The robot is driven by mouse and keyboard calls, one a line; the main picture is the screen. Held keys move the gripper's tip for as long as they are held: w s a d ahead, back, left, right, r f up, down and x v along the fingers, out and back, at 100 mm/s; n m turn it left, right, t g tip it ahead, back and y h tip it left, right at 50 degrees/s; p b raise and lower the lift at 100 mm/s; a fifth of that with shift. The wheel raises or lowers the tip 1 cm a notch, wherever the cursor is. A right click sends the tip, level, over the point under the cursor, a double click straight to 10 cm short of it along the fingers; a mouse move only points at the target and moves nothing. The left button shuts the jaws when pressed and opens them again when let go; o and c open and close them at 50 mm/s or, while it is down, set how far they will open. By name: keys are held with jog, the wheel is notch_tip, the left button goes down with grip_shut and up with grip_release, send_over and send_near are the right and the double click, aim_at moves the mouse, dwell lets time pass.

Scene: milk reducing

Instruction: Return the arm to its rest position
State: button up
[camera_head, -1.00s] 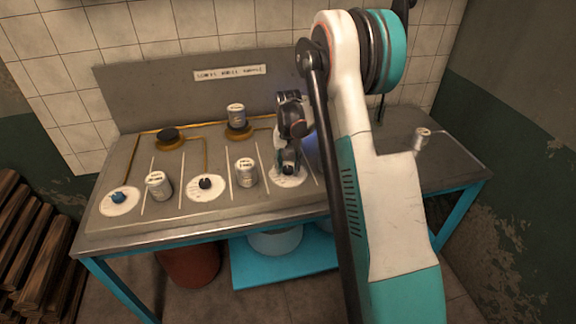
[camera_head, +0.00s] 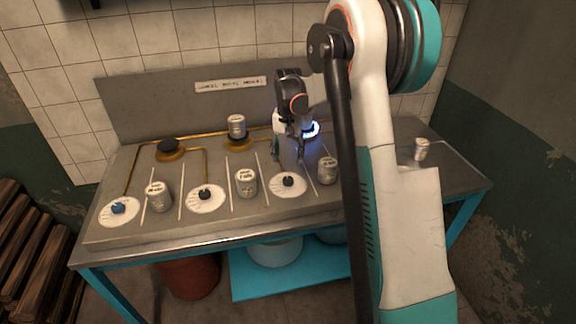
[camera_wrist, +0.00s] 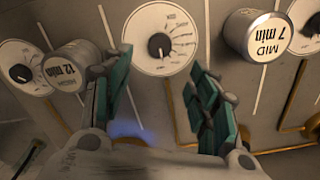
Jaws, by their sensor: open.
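My gripper (camera_head: 290,150) is raised above the stove panel and holds nothing. In the wrist view its two teal-padded fingers (camera_wrist: 160,95) stand apart, with bare panel between them. A dial with a black knob (camera_wrist: 159,45) lies beyond the fingertips; the same right-hand dial (camera_head: 288,182) is uncovered in the head view. A blue flame (camera_head: 311,129) burns just behind and to the right of my gripper. A blue glow also shows near the left finger in the wrist view.
Labelled cans stand between the dials, including one (camera_head: 246,183) in the middle and one (camera_head: 327,171) right of the right-hand dial. Another can (camera_head: 237,126) stands on the middle burner. The left burner (camera_head: 170,149) is bare. A lone can (camera_head: 421,149) stands at the right.

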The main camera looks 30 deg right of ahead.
jog(key=shift+r, duration=1)
jog(key=s+a+r+n+t, duration=0.3)
jog(key=s+a+r+n, duration=0.1)
jog(key=s+a+r, duration=0.9)
jog(key=s+a+f+n+t, duration=0.1)
jog(key=s+a+n+t, duration=0.1)
jog(key=s, duration=0.7)
jog(key=s+a+f+n+t, duration=0.1)
jog(key=s+a, duration=0.3)
jog(key=s, duration=0.5)
jog(key=shift+a+n+t, duration=0.15)
jog(key=shift+n+t, duration=0.25)
jog(key=shift+t, duration=0.2)
